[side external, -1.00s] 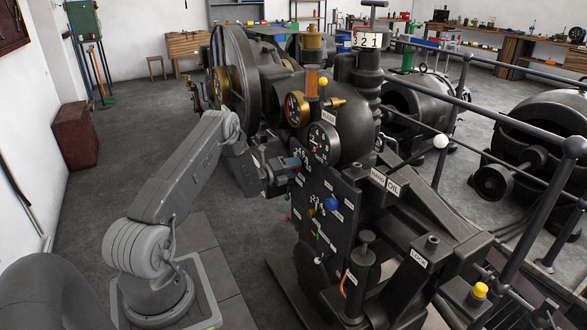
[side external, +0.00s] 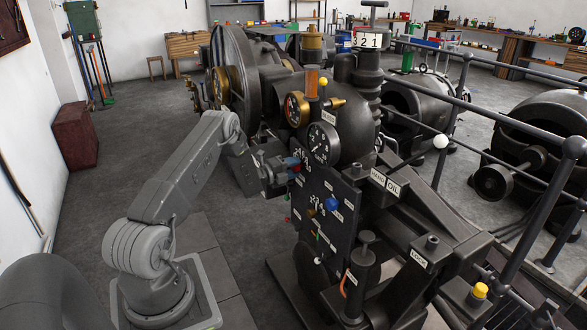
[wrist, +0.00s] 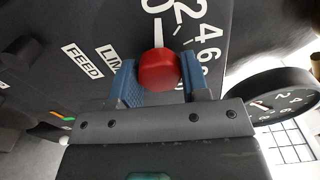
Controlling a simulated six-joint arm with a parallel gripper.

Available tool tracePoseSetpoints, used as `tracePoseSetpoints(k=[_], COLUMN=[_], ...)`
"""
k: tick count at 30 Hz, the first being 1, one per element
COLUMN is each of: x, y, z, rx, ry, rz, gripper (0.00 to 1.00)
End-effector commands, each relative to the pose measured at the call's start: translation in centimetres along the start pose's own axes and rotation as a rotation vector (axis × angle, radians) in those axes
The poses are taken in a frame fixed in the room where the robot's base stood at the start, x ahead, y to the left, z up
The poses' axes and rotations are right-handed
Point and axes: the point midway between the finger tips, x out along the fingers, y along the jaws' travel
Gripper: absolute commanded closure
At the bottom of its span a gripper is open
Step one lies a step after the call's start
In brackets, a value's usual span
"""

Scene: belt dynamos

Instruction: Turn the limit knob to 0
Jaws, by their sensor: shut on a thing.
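The red limit knob (wrist: 159,72) sits on the dark panel (wrist: 40,75) in the wrist view. A white pointer line runs from it up the picture to a 0 partly cut off at the top edge. The 2, 4, 6 and a further figure curve away to the right. My gripper (wrist: 159,62) has a blue finger on each side of the knob and is shut on it. The LIMIT label (wrist: 111,57) is partly hidden by the left finger. In the side external view my gripper (side external: 292,165) is at the panel's upper left, with a little red of the knob showing.
A FEED label (wrist: 82,60) is left of the limit label. A round black gauge (wrist: 270,105) stands out at right. In the side external view, a blue knob (side external: 332,203) is lower on the panel, and a dial gauge (side external: 323,143) is above it.

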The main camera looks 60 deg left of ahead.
Motion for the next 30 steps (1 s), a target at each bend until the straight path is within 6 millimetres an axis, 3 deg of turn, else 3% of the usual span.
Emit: tracePoseSetpoints(k=[1,2,9,20,30], x=[0.0,0.0,0.0,-0.8,-7.8], y=[0.0,0.0,0.0,0.0,0.0], z=[0.0,0.0,0.0,0.1,0.2], rx=[-0.001,-0.001,0.000,0.001,-0.001], ry=[0.000,0.000,0.000,-0.001,-0.005], rz=[-0.001,-0.001,-0.001,0.001,0.002], gripper=[0.82,0.57,0.34,0.34,0.34])
